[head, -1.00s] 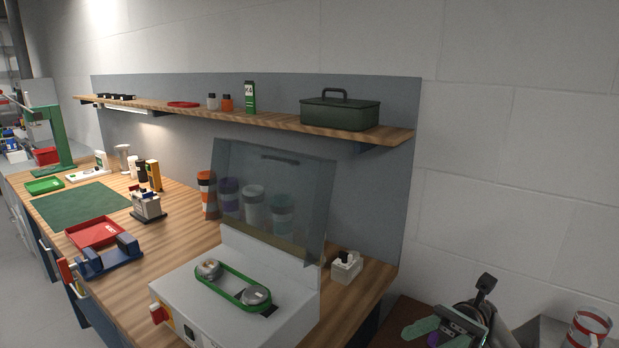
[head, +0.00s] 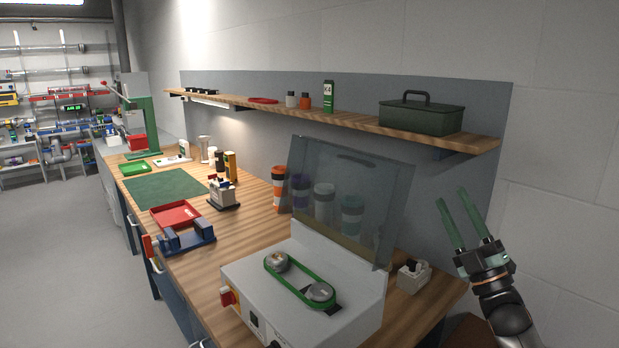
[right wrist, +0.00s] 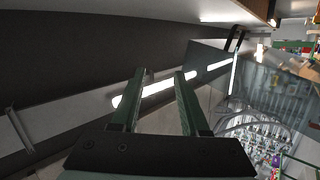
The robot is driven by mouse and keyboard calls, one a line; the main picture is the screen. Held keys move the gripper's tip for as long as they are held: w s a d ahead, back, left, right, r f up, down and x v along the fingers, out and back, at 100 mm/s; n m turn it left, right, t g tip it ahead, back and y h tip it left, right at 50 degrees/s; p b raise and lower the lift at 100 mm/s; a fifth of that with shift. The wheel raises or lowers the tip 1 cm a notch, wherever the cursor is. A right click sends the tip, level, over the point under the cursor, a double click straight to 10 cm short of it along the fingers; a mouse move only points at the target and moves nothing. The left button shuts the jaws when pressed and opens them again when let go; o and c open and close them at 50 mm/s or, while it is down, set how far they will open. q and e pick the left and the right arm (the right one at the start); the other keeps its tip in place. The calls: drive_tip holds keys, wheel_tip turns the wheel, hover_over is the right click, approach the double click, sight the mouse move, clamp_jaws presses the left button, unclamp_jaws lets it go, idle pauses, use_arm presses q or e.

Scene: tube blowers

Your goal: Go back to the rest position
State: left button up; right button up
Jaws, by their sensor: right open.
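My right gripper (head: 460,216) is raised at the right of the head view, beside the workbench's right end. Its two green fingers point up and stand apart, with nothing between them. In the right wrist view the same gripper (right wrist: 160,92) shows its fingers open and empty, with a dark surface and bright strips of light beyond. My left gripper is not in the head view.
A white machine (head: 347,295) with a green belt and a raised clear cover (head: 345,190) stands on the workbench (head: 255,227). A wooden shelf (head: 360,125) holds a dark green toolbox (head: 421,118). Open grey floor (head: 75,260) lies to the left.

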drive_tip(key=w+d+f+m+g+h, duration=0.35)
drive_tip(key=f+m+h, duration=0.25)
drive_tip(key=f+m, duration=0.25)
drive_tip(key=w+d+f+m+g+h, duration=0.3)
drive_tip(key=d+f+m+g+h, duration=0.15)
drive_tip(key=f+m+h, duration=0.35)
drive_tip(key=s+a+f+g+y, duration=0.1)
drive_tip(key=s+a+f, duration=0.2)
drive_tip(key=s+f, duration=0.2)
drive_tip(key=s+a+f+g+y, duration=0.1)
drive_tip(key=s+a+f, duration=0.2)
drive_tip(key=s+f, duration=0.3)
drive_tip(key=s+a+f+g+y, duration=0.1)
drive_tip(key=s+a+f, duration=0.3)
drive_tip(key=f, duration=0.7)
drive_tip(key=shift+s+a+f+n+y, duration=0.15)
drive_tip(key=shift+s+f+y, duration=0.1)
drive_tip(key=shift+s, duration=0.2)
drive_tip(key=shift+s+d+f+n+y, duration=0.1)
drive_tip(key=shift+s+y, duration=0.15)
drive_tip(key=shift+s, duration=0.2)
drive_tip(key=s+a+f+g, duration=0.2)
drive_tip(key=s+a+f, duration=0.2)
drive_tip(key=s, duration=0.8)
drive_tip(key=s+a+f+m+g+y, duration=0.1)
drive_tip(key=s+a+f, duration=0.3)
drive_tip(key=s, duration=0.8)
drive_tip(key=shift+f+g, duration=0.6)
drive_tip(key=shift+f, duration=0.05)
